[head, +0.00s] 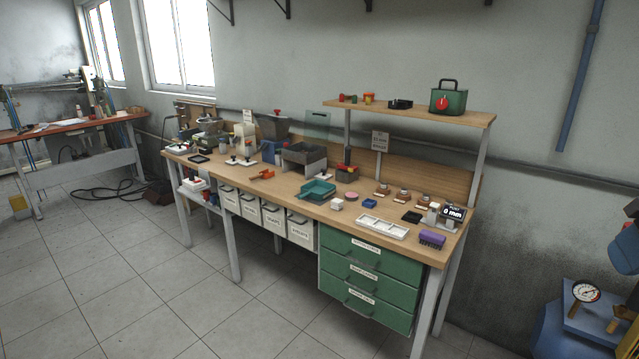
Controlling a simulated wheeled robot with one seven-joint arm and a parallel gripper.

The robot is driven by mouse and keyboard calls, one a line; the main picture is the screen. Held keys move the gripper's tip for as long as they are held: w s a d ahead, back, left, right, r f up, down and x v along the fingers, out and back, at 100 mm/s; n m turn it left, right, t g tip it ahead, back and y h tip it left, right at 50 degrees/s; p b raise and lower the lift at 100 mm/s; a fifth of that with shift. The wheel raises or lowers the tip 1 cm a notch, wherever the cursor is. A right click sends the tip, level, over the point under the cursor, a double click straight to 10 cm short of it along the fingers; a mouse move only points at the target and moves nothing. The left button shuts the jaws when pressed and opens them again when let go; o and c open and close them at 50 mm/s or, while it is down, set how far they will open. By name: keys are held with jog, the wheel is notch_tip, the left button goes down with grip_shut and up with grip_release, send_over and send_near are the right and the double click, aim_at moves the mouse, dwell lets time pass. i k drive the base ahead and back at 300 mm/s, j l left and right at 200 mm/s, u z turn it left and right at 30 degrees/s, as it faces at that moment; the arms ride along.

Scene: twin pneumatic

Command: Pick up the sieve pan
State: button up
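A teal square open pan (318,191), which looks like the sieve pan, sits on the wooden workbench (285,187) near its front edge, about midway along. Its inside floor is too small to make out, so I cannot tell whether it has mesh. A dark grey open box (304,155) stands behind it and slightly left. My gripper is not in view, and nothing is seen holding the pan.
A small white block (337,204), a blue block (370,203) and a white compartment tray (382,228) lie right of the pan. An orange tool (262,175) lies left. A raised shelf (425,114) overhangs the bench's back right. Floor in front is clear.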

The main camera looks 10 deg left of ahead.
aim_at(318, 190)
jog(key=i+j+u, duration=0.2)
jog(key=i+u, duration=0.3)
jog(key=i+j+u, duration=0.1)
jog(key=i+u, duration=0.2)
jog(key=u, duration=0.2)
jog(key=i+l+u, duration=0.15)
jog(key=i+u, duration=0.35)
jog(key=i+j+z, duration=0.1)
jog(key=i, duration=0.65)
jog(key=i+z, duration=0.2)
jog(key=z, duration=0.3)
jog(key=i+j+z, duration=0.1)
jog(key=z, duration=0.35)
jog(key=i+j+z, duration=0.2)
jog(key=z, duration=0.3)
jog(key=i+z, duration=0.2)
jog(key=z, duration=0.2)
jog(key=i+j+z, duration=0.2)
jog(key=z, duration=0.15)
jog(key=i+j+z, duration=0.15)
jog(key=z, duration=0.25)
